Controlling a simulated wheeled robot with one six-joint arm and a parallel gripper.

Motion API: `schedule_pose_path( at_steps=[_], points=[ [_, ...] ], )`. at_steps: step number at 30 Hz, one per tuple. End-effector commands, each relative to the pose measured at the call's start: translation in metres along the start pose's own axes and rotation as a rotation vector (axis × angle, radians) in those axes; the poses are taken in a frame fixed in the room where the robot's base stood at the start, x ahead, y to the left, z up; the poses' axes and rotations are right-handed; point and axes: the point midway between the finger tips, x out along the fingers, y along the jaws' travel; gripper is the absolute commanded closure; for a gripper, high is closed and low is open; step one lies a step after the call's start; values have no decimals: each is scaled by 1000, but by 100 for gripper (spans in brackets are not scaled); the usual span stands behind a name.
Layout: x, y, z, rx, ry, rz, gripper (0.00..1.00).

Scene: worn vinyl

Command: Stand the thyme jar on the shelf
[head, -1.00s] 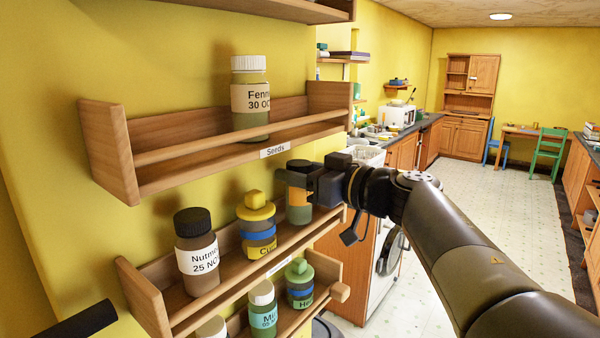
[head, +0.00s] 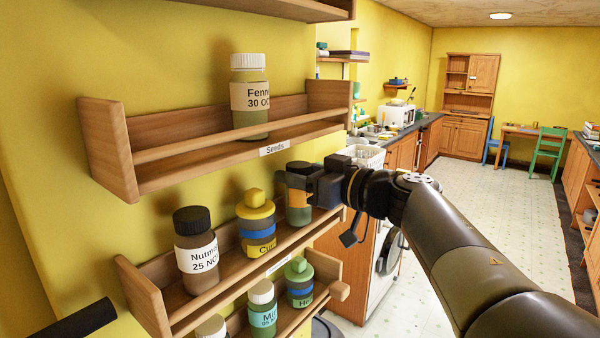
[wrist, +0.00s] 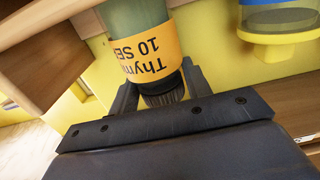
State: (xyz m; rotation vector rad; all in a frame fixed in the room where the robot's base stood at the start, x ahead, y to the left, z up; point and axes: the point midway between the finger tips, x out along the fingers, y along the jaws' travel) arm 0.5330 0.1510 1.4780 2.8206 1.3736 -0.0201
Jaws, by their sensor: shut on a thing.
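The thyme jar (wrist: 148,50) has a greenish body, an orange label reading "Thym… 10 SE…" and a dark lid. In the head view the jar (head: 298,206) is upright at the right end of the middle rack (head: 232,270), beside a yellow-lidded jar. My gripper (head: 302,184) is shut on the thyme jar near its lid, coming from the right. In the wrist view my gripper's fingers (wrist: 157,98) flank the dark lid. I cannot tell whether the jar's base touches the rack floor.
A yellow-lidded jar (head: 257,228) and a nutmeg jar (head: 196,256) stand on the same rack. A fennel jar (head: 249,98) stands on the "Seeds" rack (head: 200,160) just above. Lower jars (head: 262,312) stand on the rack below. Open floor lies to the right.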

Motion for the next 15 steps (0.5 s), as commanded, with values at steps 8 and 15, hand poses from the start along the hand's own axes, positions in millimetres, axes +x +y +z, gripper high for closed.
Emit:
schedule_pose_path(
  at_steps=[8, 15],
  points=[
    [0, 0, 3, -1, 1, 0, 98],
    [0, 0, 6, -1, 1, 0, 98]
  ],
)
